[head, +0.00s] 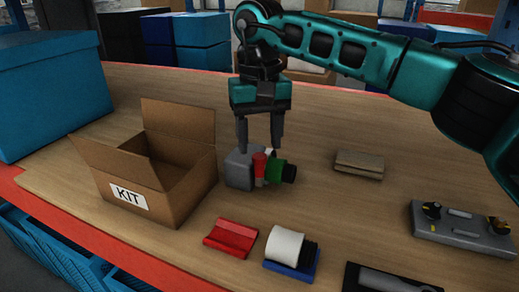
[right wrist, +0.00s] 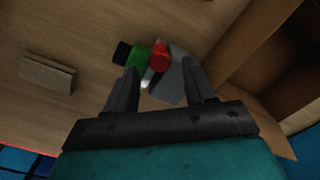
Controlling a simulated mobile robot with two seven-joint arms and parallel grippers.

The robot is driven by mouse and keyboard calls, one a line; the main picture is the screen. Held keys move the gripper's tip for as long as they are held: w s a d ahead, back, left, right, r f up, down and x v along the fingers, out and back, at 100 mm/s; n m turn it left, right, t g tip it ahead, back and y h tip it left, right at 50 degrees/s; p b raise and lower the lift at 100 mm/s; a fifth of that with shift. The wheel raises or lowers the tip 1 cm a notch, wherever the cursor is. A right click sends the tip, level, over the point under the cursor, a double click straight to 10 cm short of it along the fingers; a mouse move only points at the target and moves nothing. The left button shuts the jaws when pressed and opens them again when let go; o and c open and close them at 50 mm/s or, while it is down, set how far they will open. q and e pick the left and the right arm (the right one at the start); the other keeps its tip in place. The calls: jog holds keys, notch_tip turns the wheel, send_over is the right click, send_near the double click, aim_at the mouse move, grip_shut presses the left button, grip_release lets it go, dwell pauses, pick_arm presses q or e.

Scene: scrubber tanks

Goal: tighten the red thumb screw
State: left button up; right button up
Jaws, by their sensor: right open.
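The red thumb screw (head: 259,165) stands on a small grey block (head: 239,168) that also carries a green part with a black end (head: 279,172). The assembly rests on the wooden table just right of the cardboard kit box. My right gripper (head: 259,152) points down just above and behind the screw, with its fingers apart. In the right wrist view, the red screw (right wrist: 159,56) shows between and beyond the open fingertips (right wrist: 163,78), with the green part (right wrist: 137,57) toward the left finger. No contact shows. My left gripper is out of view.
The open box marked KIT (head: 128,195) stands close on the left. In front lie a red holder (head: 231,238) and a white roll (head: 286,247) on a blue base. A tan block (head: 359,163) and a grey knobbed panel (head: 461,227) are to the right.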

aim_at(259, 165)
notch_tip(259, 165, down, 2)
jog(key=shift+f, duration=0.25)
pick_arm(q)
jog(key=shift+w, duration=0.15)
pick_arm(e)
jog(key=shift+f, duration=0.1)
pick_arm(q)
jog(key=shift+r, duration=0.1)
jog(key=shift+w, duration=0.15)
pick_arm(e)
jog(key=shift+c, duration=0.3)
jog(key=shift+c, duration=0.7)
grip_shut()
